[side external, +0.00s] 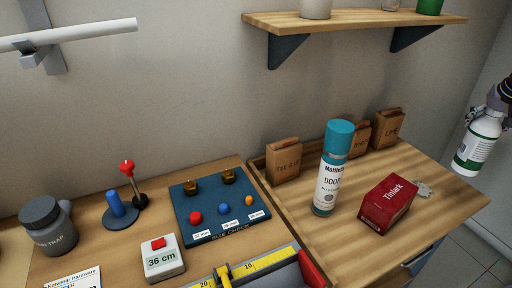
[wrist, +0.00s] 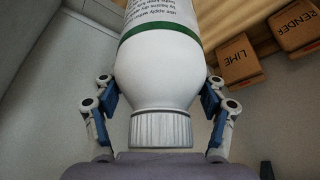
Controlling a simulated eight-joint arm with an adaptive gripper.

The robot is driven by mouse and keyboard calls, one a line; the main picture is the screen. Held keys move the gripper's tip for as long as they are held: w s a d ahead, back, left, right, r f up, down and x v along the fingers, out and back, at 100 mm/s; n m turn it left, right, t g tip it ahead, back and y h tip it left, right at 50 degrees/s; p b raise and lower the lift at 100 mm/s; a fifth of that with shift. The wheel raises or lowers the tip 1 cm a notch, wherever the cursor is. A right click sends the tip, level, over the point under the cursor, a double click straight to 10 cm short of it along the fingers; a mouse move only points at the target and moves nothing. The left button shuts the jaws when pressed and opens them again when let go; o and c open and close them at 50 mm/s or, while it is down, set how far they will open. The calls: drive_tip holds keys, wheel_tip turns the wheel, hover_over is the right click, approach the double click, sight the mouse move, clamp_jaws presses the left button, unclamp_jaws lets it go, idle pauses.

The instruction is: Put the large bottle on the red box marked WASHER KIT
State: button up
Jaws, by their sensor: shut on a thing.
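A white bottle with a green band (side external: 481,142) hangs slightly tilted, cap end up, at the right edge of the side view. My gripper (side external: 499,98) is shut on it near its cap. In the wrist view the bottle (wrist: 160,62) sits between my gripper's two fingers (wrist: 160,100), its ribbed cap nearest the camera. The red box (side external: 388,203) lies on the bench to the left of the bottle, apart from it. "Tinlark" is readable on it; WASHER KIT is not legible. Its top looks bare.
A teal-capped can (side external: 333,168) stands just left of the red box. Paper bags (side external: 388,128) line the wall, including LIME (wrist: 238,61). A shelf (side external: 350,22) hangs above. A blue size-check board (side external: 219,205) is further left.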

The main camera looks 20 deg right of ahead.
drive_tip(key=s+a+r+n+t+y, duration=0.1)
drive_tip(key=s+a+r+n, duration=0.2)
drive_tip(key=a, duration=0.6)
drive_tip(key=a+r+n+t+y, duration=0.1)
drive_tip(key=a+r+n, duration=0.4)
drive_tip(key=a, duration=0.5)
drive_tip(key=w+a+f+m, duration=0.1)
drive_tip(key=w+a+f, duration=0.6)
drive_tip(key=f, duration=0.3)
drive_tip(key=shift+w+a, duration=0.4)
drive_tip(key=shift+w, duration=0.4)
drive_tip(key=shift+f, duration=0.15)
drive_tip(key=o, duration=1.8)
